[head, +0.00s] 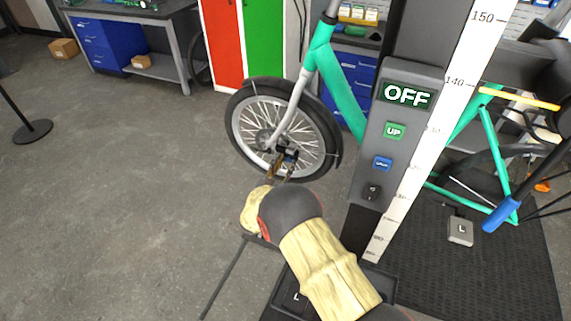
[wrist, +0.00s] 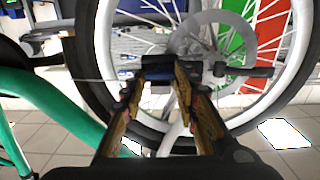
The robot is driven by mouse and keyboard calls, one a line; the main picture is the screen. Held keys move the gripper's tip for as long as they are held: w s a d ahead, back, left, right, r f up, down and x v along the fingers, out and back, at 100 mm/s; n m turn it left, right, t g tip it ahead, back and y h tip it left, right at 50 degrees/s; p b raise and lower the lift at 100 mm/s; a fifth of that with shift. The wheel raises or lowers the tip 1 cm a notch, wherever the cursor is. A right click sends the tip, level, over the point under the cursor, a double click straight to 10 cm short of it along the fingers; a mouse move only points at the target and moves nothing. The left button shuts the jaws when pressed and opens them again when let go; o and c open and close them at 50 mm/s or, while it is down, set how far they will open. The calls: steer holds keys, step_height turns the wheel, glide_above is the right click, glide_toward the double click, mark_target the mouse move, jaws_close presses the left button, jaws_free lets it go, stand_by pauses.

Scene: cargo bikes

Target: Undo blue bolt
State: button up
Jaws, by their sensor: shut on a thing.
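My gripper (head: 281,167) is at the front wheel (head: 246,112) of a green bike, by the hub, and also shows in the wrist view (wrist: 158,78). Its two fingers are shut on the blue bolt (wrist: 158,88), a small blue part that shows between the fingertips. The fingers hide most of the bolt. In the wrist view the grey fork leg and a brake disc (wrist: 186,42) are just behind the fingertips. Whether the bolt is still seated in the hub cannot be told.
A control post (head: 405,125) reading OFF, with UP and blue buttons, stands right of the wheel beside a white ruler (head: 435,135). The green frame (wrist: 50,105) is close on the left in the wrist view.

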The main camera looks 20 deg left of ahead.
steer(key=o, duration=1.1)
steer(key=s, duration=0.8)
steer(key=s+a, duration=0.1)
steer(key=s, duration=0.3)
steer(key=shift+f, duration=0.15)
